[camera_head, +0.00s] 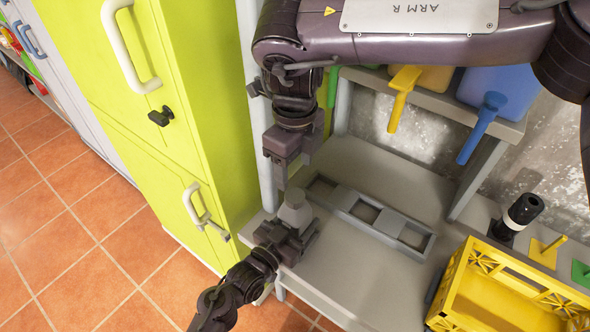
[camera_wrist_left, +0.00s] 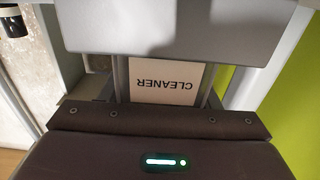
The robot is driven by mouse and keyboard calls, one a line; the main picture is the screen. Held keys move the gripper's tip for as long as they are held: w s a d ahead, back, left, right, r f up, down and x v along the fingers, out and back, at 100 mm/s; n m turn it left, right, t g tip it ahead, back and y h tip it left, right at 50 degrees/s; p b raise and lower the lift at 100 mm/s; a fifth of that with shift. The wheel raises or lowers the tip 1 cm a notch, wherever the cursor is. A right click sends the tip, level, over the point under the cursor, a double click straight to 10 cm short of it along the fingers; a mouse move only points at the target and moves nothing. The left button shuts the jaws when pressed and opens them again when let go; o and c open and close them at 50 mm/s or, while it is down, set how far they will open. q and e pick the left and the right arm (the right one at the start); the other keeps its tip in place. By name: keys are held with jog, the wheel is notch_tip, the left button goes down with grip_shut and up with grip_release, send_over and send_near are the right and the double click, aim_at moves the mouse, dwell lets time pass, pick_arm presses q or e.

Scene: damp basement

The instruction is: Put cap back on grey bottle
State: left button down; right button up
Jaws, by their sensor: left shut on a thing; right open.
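The grey bottle (camera_head: 295,213) stands upright at the left end of the grey bench, beside the green cabinet. My left gripper (camera_head: 288,238) is shut around its lower body. In the left wrist view a pale label reading CLEANER (camera_wrist_left: 176,84) shows upside down between the fingers, apparently on the bottle. My right gripper (camera_head: 282,172) comes down from above and is open. Its fingertips are close above and slightly left of the bottle's top; I cannot tell whether they touch it. I cannot make out a cap; the right gripper may hide it.
A grey rack (camera_head: 372,212) with square openings lies right of the bottle. A yellow crate (camera_head: 500,285), a black cylinder (camera_head: 522,210) and blue (camera_head: 500,95) and yellow (camera_head: 430,78) bins are farther right. The green cabinet (camera_head: 130,90) closes off the left. The bench front (camera_head: 350,285) is clear.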

aim_at(295, 195)
jog(key=shift+f, duration=0.15)
jog(key=shift+f, duration=3.95)
jog(key=shift+c, duration=0.2)
jog(key=c, duration=1.1)
jog(key=o, duration=1.1)
jog(key=shift+r, duration=0.15)
jog(key=shift+r, duration=2.15)
jog(key=o, duration=0.6)
